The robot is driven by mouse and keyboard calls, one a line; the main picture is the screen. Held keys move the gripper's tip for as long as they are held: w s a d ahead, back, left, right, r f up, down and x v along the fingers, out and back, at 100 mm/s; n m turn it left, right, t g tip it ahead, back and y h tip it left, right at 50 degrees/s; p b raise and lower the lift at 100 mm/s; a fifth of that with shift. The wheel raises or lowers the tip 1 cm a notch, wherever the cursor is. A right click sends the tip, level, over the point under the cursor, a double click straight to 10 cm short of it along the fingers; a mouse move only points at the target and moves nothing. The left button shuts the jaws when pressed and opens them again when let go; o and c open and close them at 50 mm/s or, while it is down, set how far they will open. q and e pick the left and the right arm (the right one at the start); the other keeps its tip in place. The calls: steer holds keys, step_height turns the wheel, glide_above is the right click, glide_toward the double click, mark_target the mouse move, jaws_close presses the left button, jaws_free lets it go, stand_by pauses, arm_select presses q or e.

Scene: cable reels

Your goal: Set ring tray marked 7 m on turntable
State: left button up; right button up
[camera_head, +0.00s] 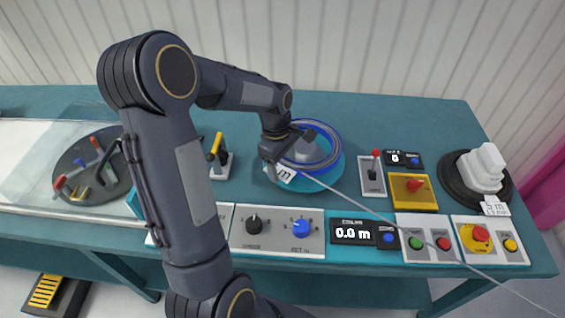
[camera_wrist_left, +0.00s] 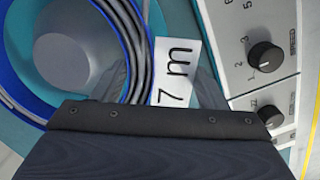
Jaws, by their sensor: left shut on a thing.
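The ring tray (camera_head: 331,170) is light blue with coils of dark blue and grey cable and a pale hub in its middle. Its white label (camera_head: 286,175) reads 7 m in the left wrist view (camera_wrist_left: 175,70). My left gripper (camera_head: 282,158) is shut on the tray's near-left side, beside the label. In the left wrist view the fingers (camera_wrist_left: 163,85) straddle the cable ring's edge and the label. Whether the tray touches the bench cannot be told. A dark round disc (camera_head: 72,160) with red, blue and yellow handles, seemingly the turntable, lies at the left. My right gripper is out of view.
A black round tray (camera_head: 456,190) with white blocks and a 5 m label stands at the right. A control panel (camera_head: 275,245) with knobs, display and buttons lines the front edge. A lever box (camera_head: 372,178) and yellow switch box (camera_head: 413,196) stand right of the ring tray.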

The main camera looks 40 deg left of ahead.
arm_select(q)
steer(key=shift+f+b, duration=0.8)
steer(key=shift+f, duration=0.25)
steer(key=shift+f+b, duration=0.45)
steer(key=shift+f, duration=0.15)
steer(key=o, duration=1.6)
steer(key=shift+c, duration=0.2)
steer(key=shift+o, duration=1.4)
steer(key=shift+o, duration=1)
steer(key=shift+s, duration=0.1)
